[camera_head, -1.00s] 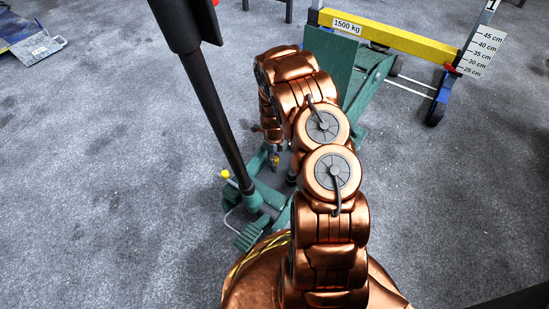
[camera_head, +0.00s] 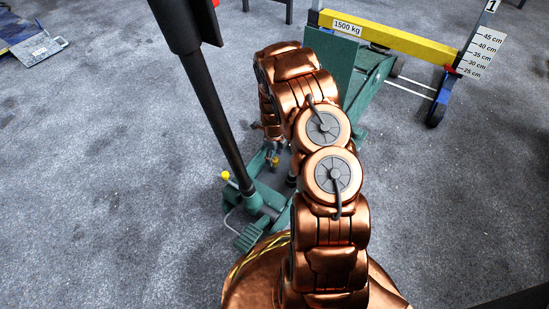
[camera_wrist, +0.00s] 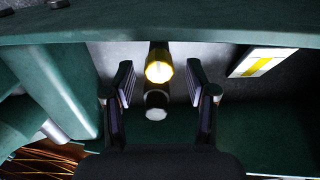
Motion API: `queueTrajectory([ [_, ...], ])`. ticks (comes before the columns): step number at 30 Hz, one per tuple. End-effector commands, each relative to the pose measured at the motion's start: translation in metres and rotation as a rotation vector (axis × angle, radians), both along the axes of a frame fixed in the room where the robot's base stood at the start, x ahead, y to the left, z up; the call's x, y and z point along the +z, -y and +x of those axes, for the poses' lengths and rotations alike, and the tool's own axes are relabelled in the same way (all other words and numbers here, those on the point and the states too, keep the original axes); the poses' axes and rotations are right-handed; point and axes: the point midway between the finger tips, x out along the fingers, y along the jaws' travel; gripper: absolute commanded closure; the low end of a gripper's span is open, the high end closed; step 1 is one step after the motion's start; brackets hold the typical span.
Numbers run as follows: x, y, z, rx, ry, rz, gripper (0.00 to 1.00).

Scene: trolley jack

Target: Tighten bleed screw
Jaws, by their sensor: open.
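The trolley jack (camera_head: 262,203) is green and stands on the grey floor, partly hidden by my copper arm. In the wrist view, what looks like the bleed screw (camera_wrist: 159,66) is a small brass-yellow piece with a dark, grey-ended stub (camera_wrist: 156,108) beside it. My gripper (camera_wrist: 159,84) is open, with one finger on each side of the brass piece and a visible gap on both sides. In the head view my gripper (camera_head: 271,150) is small and low over the jack's body, close to a yellow spot (camera_head: 276,162). Contact cannot be told.
The jack's long black handle (camera_head: 217,115) rises left of my arm. A yellow-knobbed lever (camera_head: 225,175) and a pedal (camera_head: 249,236) are near its foot. In the wrist view, green jack walls (camera_wrist: 60,75) surround the gripper closely. A yellow 1500 kg beam (camera_head: 395,36) stands behind.

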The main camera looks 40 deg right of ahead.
Motion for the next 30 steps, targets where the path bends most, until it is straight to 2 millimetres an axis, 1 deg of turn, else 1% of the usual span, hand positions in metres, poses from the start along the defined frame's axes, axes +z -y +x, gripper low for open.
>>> queueTrajectory([
  [18,0.089,0.0,0.0,0.0,0.0,0.0,0.43],
  [22,0.1,0.0,0.0,0.0,-0.001,0.001,0.43],
  [30,0.103,-0.001,0.0,0.0,-0.002,0.002,0.43],
])
